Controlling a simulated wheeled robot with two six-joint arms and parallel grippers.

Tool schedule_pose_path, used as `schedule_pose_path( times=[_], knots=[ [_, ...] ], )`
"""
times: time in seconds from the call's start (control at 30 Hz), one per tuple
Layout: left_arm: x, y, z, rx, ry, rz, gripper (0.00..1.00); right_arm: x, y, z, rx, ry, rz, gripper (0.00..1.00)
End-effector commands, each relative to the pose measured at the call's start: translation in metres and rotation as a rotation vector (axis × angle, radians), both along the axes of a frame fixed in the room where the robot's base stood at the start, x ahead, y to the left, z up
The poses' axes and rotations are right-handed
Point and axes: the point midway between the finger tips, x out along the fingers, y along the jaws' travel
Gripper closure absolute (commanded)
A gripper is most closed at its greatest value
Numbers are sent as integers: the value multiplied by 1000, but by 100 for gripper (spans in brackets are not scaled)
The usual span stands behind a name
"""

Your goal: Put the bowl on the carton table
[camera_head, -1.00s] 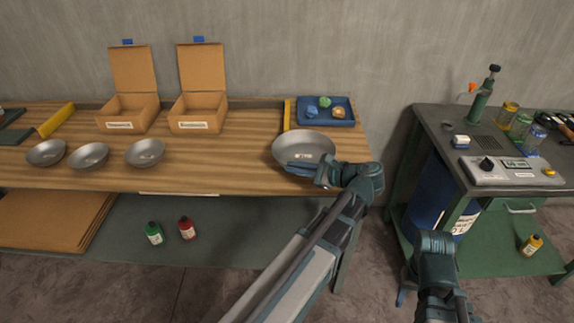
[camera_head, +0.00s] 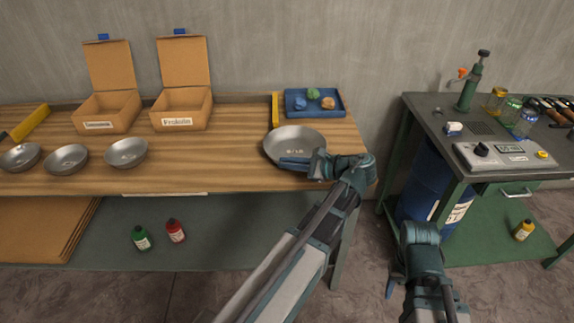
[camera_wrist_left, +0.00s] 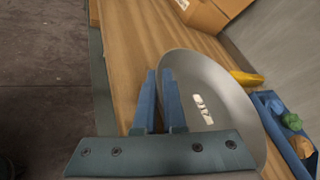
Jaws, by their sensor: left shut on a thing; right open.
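A large grey metal bowl (camera_head: 300,141) with a small label inside is at the right end of the wooden carton table (camera_head: 215,150). My left gripper (camera_head: 287,162) is shut on the bowl's near rim. In the left wrist view the bowl (camera_wrist_left: 225,110) shows one finger inside its wall and the other outside. The bowl is over the tabletop, and I cannot tell whether its base touches the wood. My right gripper (camera_head: 390,287) is open, low in front of the gap between the tables, largely hidden by its own arm.
A blue tray (camera_head: 336,111) with coloured lumps and a yellow bar (camera_head: 275,110) lie behind the bowl. Two open cartons (camera_head: 182,108) and small bowls (camera_head: 126,152) stand further left. Bare wood lies between them and the large bowl. A dark green workbench (camera_head: 430,110) stands right.

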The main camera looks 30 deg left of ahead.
Motion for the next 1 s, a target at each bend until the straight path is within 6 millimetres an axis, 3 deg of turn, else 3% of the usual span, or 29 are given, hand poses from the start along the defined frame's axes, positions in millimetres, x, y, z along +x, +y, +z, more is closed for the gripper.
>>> schedule_pose_path(
  times=[0.13, 0.17, 0.3, 0.67, 1.0],
  knots=[
    [0, 0, -4, 1, -1, 0, 100, 0, 0, -4, 0, 0, 0, 50],
    [0, 0, -3, 0, 0, 0, 87, 0, 0, -3, 0, 0, 0, 50],
    [0, 0, -2, 0, 0, 0, 62, 0, 0, -2, 0, 0, 0, 50],
    [0, 0, 2, 1, 0, -1, 62, 0, 0, 2, 0, 0, 0, 50],
    [3, -59, 22, 1, 1, -5, 62, 0, 0, 22, 0, 0, 0, 50]
  ],
)
